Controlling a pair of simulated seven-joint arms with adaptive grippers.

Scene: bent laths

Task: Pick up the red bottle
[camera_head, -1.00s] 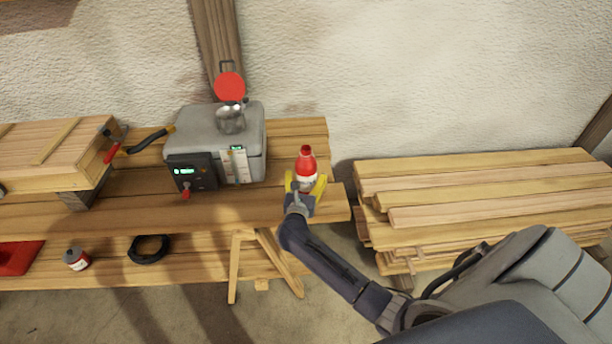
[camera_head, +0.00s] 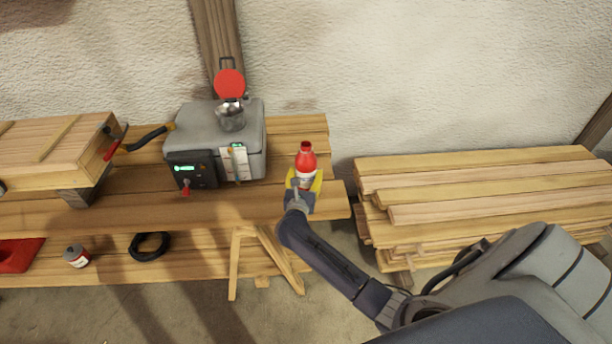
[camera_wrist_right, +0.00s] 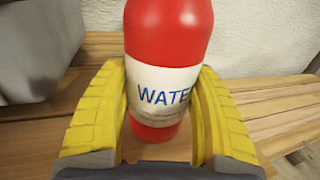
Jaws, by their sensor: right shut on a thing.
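The red bottle (camera_head: 306,161) with a white label stands upright at the right end of the wooden bench. In the right wrist view the bottle (camera_wrist_right: 168,35) fills the middle, its label reading "WATE" with the rest hidden. My right gripper (camera_head: 304,183) has its yellow fingers on both sides of the bottle. In the right wrist view the gripper (camera_wrist_right: 165,100) is shut on it at label height. The bottle's base seems to be at the bench top; I cannot tell whether it touches. My left gripper is not in view.
A grey machine (camera_head: 215,135) with a red round lid stands left of the bottle. A wooden crate (camera_head: 55,145) is farther left. A stack of planks (camera_head: 480,190) lies to the right, past a gap. A small bottle (camera_head: 77,256) and black coil (camera_head: 150,246) lie on the lower shelf.

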